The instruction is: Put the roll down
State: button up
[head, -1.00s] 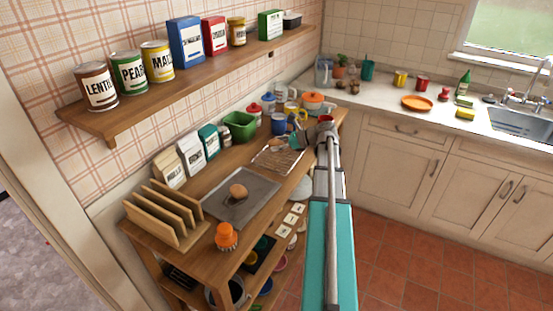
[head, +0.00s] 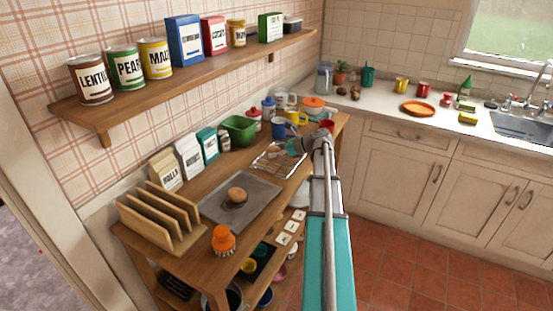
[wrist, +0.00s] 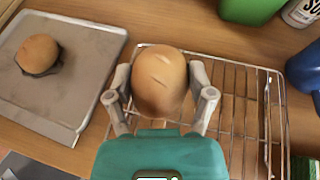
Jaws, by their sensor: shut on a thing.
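My gripper (wrist: 160,100) is shut on a brown bread roll (wrist: 159,82) with slashes on top, one finger on each side. The held roll is over the left part of the wire cooling rack (wrist: 240,128); I cannot tell whether it touches the wires.
A green tub (head: 238,129) and a blue mug (head: 278,128) stand behind the rack. A wooden stand (head: 165,222) and an orange brush (head: 223,240) are at the near left. A wall shelf (head: 190,75) with tins and boxes hangs above.

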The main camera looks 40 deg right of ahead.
aim_at(275, 164)
jog(key=shift+f, duration=0.1)
jog(key=shift+w+d+f+b, duration=0.2)
jog(key=shift+w+f+b, duration=0.15)
jog(key=shift+f+b, duration=1.55)
jog(key=shift+b, duration=0.1)
jog(key=shift+f, duration=0.15)
jog(key=o, duration=1.1)
